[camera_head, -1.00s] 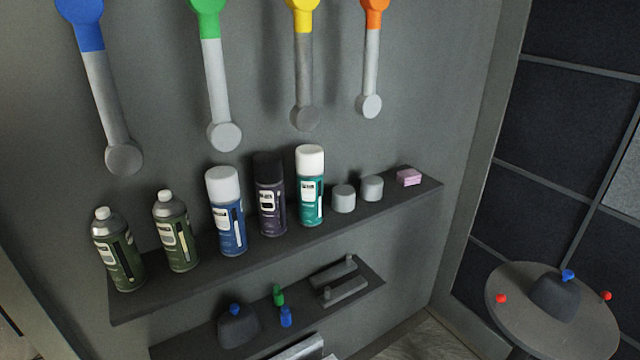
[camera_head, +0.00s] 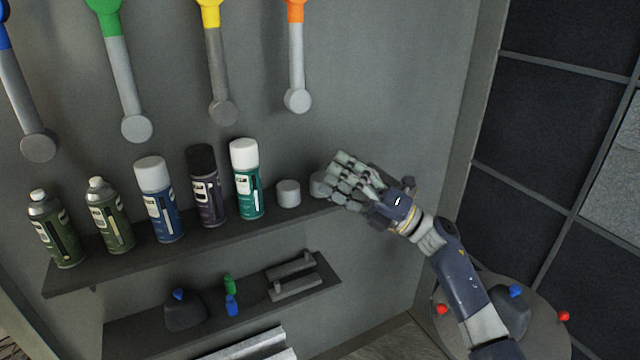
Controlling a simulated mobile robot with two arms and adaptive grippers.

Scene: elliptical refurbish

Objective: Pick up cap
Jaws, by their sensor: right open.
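Two short grey-white cylinders that look like caps stand on the upper shelf, right of the spray cans. The left cap (camera_head: 288,193) is in full view. The right cap (camera_head: 319,185) is partly covered by the fingers. My right gripper (camera_head: 343,180), a hand with several jointed fingers, reaches in from the lower right. It is open over the right end of the shelf, just beside the right cap; whether it touches that cap cannot be told. My left gripper is not in view.
Several spray cans stand left of the caps, the teal can (camera_head: 246,180) closest. Wrenches hang above, with the orange-handled one (camera_head: 297,60) nearest the hand. A lower shelf (camera_head: 250,300) holds small parts. A round table (camera_head: 545,335) stands at lower right.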

